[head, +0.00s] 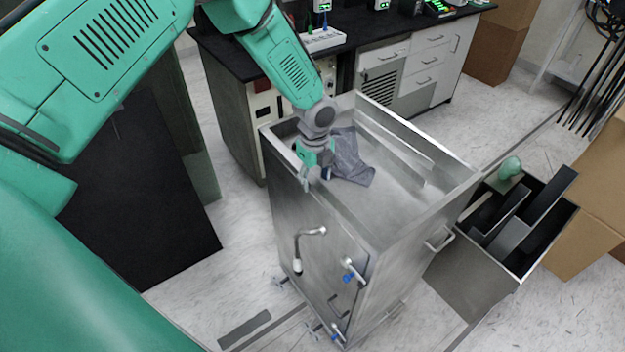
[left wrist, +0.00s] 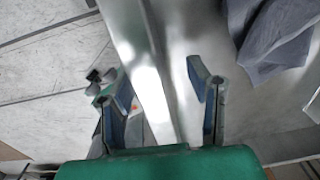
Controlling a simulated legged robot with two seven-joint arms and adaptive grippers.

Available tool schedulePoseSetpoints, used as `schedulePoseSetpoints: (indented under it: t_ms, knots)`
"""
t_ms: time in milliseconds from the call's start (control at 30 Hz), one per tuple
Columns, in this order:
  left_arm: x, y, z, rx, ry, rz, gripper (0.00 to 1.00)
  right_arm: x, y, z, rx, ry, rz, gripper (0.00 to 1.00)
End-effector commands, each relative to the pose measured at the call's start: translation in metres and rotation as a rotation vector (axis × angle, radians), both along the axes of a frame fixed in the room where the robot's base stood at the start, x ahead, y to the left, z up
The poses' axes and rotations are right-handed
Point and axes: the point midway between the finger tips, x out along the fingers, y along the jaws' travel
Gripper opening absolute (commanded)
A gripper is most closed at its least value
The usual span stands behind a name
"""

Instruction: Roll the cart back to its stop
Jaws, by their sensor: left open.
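The cart (head: 320,230) is a tall stainless steel box with an open, sunken top, standing on casters in the middle of the head view. My left gripper (head: 313,172) points down at the cart's left rim. In the left wrist view its two blue-padded fingers (left wrist: 163,100) are spread, with the bright metal rim (left wrist: 145,70) between them. I cannot tell whether the fingers touch the rim. A bar handle (head: 438,240) sits on the cart's right side. The stop is not clearly identifiable. My right gripper is not in view.
A grey cloth (head: 350,158) lies in the cart's top; it also shows in the left wrist view (left wrist: 275,40). A dark open bin (head: 475,278) stands right of the cart. A black-topped lab bench (head: 400,32) is behind. Floor strips (head: 245,328) run near the cart's base.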

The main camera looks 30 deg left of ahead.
Motion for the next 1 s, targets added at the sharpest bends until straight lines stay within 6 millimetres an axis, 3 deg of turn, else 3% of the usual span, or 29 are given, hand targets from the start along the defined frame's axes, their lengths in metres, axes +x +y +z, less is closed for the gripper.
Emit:
schedulePoseSetpoints:
  t_ms: [233, 367, 800, 1000]
  knots:
    - [-0.004, 0.002, -0.001, 0.0, 0.006, 0.0, 0.45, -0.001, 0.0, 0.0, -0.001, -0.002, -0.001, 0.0]
    - [-0.004, 0.002, 0.009, 0.001, 0.006, 0.001, 0.45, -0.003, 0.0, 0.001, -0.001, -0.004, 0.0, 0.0]
    - [-0.001, -0.001, 0.095, 0.001, 0.006, -0.001, 0.45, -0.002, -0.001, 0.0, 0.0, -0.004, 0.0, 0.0]
    - [0.0, -0.002, 0.114, 0.002, 0.01, -0.001, 0.45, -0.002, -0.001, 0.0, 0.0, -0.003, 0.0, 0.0]
